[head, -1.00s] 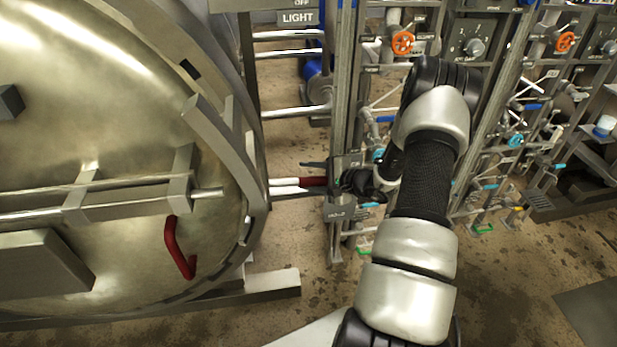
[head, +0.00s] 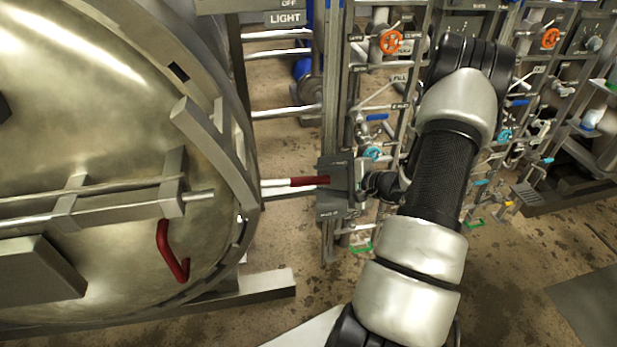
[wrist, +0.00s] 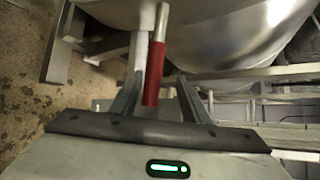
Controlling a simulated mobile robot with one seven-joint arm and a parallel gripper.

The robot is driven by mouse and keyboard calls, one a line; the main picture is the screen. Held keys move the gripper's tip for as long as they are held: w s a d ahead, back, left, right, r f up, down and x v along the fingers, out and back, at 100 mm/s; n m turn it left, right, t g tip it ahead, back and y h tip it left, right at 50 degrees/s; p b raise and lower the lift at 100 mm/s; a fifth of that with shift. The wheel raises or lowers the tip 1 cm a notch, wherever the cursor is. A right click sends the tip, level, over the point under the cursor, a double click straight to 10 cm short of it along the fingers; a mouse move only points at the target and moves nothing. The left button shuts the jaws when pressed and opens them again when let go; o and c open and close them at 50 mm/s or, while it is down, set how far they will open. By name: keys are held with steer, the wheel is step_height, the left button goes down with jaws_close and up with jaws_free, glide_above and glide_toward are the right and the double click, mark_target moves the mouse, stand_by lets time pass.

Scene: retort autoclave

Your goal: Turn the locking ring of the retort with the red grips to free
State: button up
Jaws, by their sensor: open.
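The retort's round metal door (head: 90,130) fills the left of the head view, with its locking ring (head: 212,140) around the edge. A bent red handle (head: 172,250) sits on the door's lower right. A pale rod ending in a red grip (head: 309,182) sticks out to the right of the ring. In the wrist view, the red grip (wrist: 155,70) reaches in between the two grey fingers of my gripper (wrist: 157,92). The fingers are open, one on each side of the grip, with gaps visible.
A rack of pipes and valves, with an orange handwheel (head: 391,41), stands close behind and to the right of my gripper. A sign reading LIGHT (head: 285,17) is above. A low metal beam (head: 265,284) lies beneath the door.

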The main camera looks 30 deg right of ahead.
steer(key=v, duration=0.8)
